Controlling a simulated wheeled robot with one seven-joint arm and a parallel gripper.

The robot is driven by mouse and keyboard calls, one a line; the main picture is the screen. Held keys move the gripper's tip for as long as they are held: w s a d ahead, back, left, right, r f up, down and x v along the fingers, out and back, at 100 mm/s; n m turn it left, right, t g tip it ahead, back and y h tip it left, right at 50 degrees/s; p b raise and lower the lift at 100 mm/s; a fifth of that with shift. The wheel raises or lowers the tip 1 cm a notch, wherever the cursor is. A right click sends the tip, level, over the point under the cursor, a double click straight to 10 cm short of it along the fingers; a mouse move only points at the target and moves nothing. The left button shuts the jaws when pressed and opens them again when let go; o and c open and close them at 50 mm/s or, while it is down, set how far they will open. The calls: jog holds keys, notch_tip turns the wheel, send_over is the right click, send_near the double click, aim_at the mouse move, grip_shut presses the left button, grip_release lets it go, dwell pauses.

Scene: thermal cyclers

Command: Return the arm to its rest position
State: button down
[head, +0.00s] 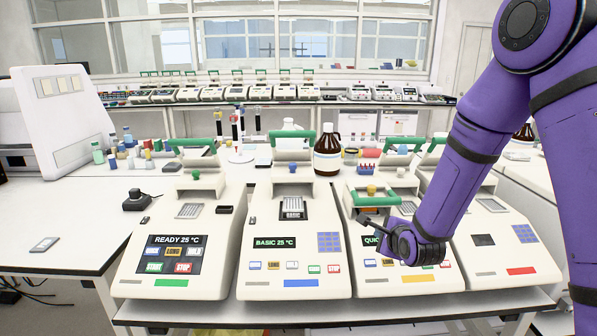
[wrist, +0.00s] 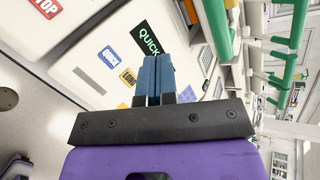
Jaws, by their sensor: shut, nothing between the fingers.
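My purple arm reaches down from the upper right in the head view. My gripper (head: 367,222) is over the third thermal cycler from the left, near its green-handled lid. In the wrist view my gripper (wrist: 155,78) shows two blue fingertips pressed together with nothing between them. The third cycler (head: 415,292) has a screen reading "QUICK", partly hidden by my wrist. The same cycler, with its "QUICK" screen, shows behind the fingers in the wrist view (wrist: 105,35). I cannot tell whether the fingertips touch it.
A cycler reading "READY 25 °C" (head: 170,290), one reading "BASIC 25 °C" (head: 293,285) and a fourth cycler (head: 510,275) flank it on the bench. A brown bottle (head: 327,158) and small coloured bottles (head: 128,137) stand behind. The left bench (head: 60,215) has free room.

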jog(key=s+d+r+n+g+h, duration=0.1)
jog(key=s+d+r+n+g, duration=0.1)
jog(key=s+r+n, duration=0.6)
jog(key=s+d+r+n+g, duration=0.25)
jog(key=s+r, duration=0.25)
jog(key=r, duration=0.5)
jog(key=s+r+n+g, duration=0.1)
jog(key=s+r+n, duration=0.1)
jog(key=s, duration=0.5)
jog(key=s+d+r+n+g, duration=0.1)
jog(key=s+r+n, duration=0.1)
jog(key=s+n, duration=0.3)
jog(key=s+d+r+n+g, duration=0.1)
jog(key=s+r+n, duration=0.1)
jog(key=s, duration=0.8)
jog(key=shift+s+r+n+h, duration=0.35)
jog(key=shift+s+n+h, duration=0.05)
jog(key=shift+n, duration=0.25)
